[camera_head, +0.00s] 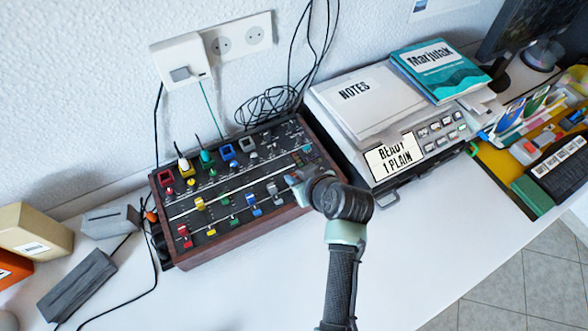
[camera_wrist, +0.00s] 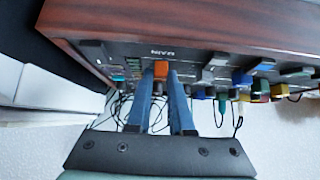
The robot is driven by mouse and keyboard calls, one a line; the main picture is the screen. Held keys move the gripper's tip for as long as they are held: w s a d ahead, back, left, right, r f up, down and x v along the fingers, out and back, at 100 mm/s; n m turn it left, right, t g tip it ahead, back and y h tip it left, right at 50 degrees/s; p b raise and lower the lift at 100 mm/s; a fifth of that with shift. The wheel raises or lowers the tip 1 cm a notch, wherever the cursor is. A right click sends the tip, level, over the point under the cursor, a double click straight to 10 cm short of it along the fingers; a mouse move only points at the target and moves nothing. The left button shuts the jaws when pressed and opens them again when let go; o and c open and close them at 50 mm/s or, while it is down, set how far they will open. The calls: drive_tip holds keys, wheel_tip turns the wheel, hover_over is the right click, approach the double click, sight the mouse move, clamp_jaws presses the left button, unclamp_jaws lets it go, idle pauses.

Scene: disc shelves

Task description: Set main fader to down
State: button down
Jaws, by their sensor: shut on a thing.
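The mixer (camera_head: 244,224) is a dark panel in a brown wooden frame on the white desk, with rows of coloured knobs and faders. In the wrist view the panel shows upside down, with an orange fader cap (camera_wrist: 161,68) close to the inverted MAIN label (camera_wrist: 163,52). My gripper (camera_wrist: 159,80) has its two blue fingers on either side of this cap, shut on it. In the head view my gripper (camera_head: 298,185) is at the mixer's right end and hides the cap. The fader's exact place along its slot cannot be told.
A grey device with a NOTES pad (camera_head: 362,98) and a teal book (camera_head: 440,70) stands right of the mixer, close to my arm. Black cables (camera_head: 268,104) lie behind. A grey box (camera_head: 78,284) is at left. The desk in front of the mixer is clear.

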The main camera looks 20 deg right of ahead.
drive_tip(key=c, duration=0.8)
unclamp_jaws()
drive_tip(key=p+v, duration=0.1)
drive_tip(key=v, duration=1.2)
